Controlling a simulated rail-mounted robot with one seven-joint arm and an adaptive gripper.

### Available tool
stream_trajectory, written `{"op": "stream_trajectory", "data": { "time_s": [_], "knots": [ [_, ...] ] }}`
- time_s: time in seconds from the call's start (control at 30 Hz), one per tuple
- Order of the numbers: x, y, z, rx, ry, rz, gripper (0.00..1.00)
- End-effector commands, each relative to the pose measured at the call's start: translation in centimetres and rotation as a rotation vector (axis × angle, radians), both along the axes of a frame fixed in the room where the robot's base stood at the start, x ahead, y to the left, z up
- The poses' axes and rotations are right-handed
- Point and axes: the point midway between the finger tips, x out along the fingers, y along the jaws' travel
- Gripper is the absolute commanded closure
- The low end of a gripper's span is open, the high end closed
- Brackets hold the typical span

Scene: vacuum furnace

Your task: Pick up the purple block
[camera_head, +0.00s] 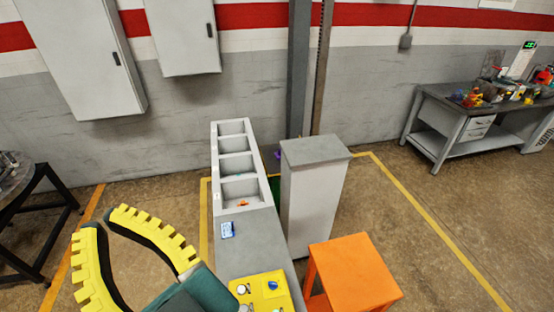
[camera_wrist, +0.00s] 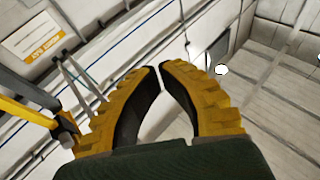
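A small purple patch (camera_head: 277,154), perhaps the purple block, shows in the head view behind the grey bench, beside the tall grey cabinet. It is mostly hidden and too small to make out. My gripper (camera_head: 104,222) is at the lower left of the head view, well to the left of the bench and far from the purple patch. Its yellow, toothed fingers curve toward each other with their tips close together, and nothing is between them. In the wrist view my gripper (camera_wrist: 159,67) shows the same narrow tip gap. No purple thing shows there.
The grey bench (camera_head: 247,228) has several open compartments, one holding a small orange object (camera_head: 242,202), and a yellow button panel (camera_head: 262,292). The grey cabinet (camera_head: 314,200) and an orange stool (camera_head: 352,270) stand to its right. A round dark table (camera_head: 12,180) is at far left.

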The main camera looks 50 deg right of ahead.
Motion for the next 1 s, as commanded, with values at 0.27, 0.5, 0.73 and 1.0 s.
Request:
{"op": "stream_trajectory", "data": {
  "time_s": [0.27, 0.5, 0.73, 1.0],
  "knots": [
    [0.00, 0.00, 0.00, 0.000, 0.000, 0.000, 1.00],
    [0.00, 0.00, 0.00, 0.000, 0.000, 0.000, 0.83],
    [0.00, 0.00, 0.00, 0.000, 0.000, 0.000, 0.39],
    [0.00, 0.00, 0.00, 0.000, 0.000, 0.000, 0.34]
  ]
}}
